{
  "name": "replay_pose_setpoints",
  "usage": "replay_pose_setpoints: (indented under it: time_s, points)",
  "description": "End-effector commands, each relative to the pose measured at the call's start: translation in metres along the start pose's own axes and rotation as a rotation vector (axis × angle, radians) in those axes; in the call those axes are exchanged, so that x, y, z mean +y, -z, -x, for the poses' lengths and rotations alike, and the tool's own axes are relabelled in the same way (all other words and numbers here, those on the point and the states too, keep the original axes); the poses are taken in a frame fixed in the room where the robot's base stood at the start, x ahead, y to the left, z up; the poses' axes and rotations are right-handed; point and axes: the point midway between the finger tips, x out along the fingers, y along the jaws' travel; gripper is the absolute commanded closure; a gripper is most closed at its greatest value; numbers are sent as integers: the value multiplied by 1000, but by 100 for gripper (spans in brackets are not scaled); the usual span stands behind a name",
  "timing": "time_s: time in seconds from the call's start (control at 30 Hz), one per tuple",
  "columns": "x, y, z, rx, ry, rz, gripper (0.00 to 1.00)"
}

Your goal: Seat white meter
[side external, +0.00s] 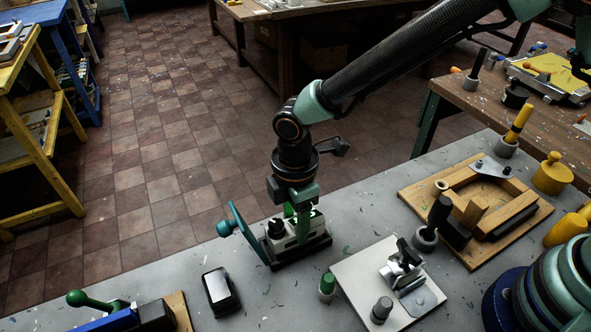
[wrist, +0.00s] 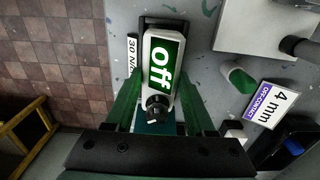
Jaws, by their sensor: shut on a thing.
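The white meter (side external: 283,238) has a black knob and sits in or just over a dark holder (side external: 305,260) near the table's far edge. In the wrist view the meter (wrist: 151,80) shows a green face reading "off", with its knob at the lower end; the dark holder (wrist: 165,22) shows past its upper end. My gripper (side external: 300,215) points down and is shut on the meter, green fingers along its two sides (wrist: 158,90). A teal hinged screen (side external: 244,228) with a round knob stands tilted open at the holder's left end. I cannot tell whether the meter touches the holder's floor.
A black box with a pale top (side external: 218,290) lies to the left. A green-capped cylinder (side external: 327,286) and a white plate with a metal clamp (side external: 358,285) stand to the right. A wooden fixture board (side external: 420,200) is farther right. Bare grey table lies between.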

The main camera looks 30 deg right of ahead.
Motion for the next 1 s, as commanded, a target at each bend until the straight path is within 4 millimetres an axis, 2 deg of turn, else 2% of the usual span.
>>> replay_pose_setpoints:
  time_s: [0.4,0.77,0.8,0.87,1.0]
  points:
    - [0,0,-11,1,-1,0,100]
    - [0,0,-12,1,-1,0,100]
    - [0,0,-12,1,-1,0,30]
    - [0,0,-12,1,-1,0,10]
    - [0,0,-12,0,0,0,10]
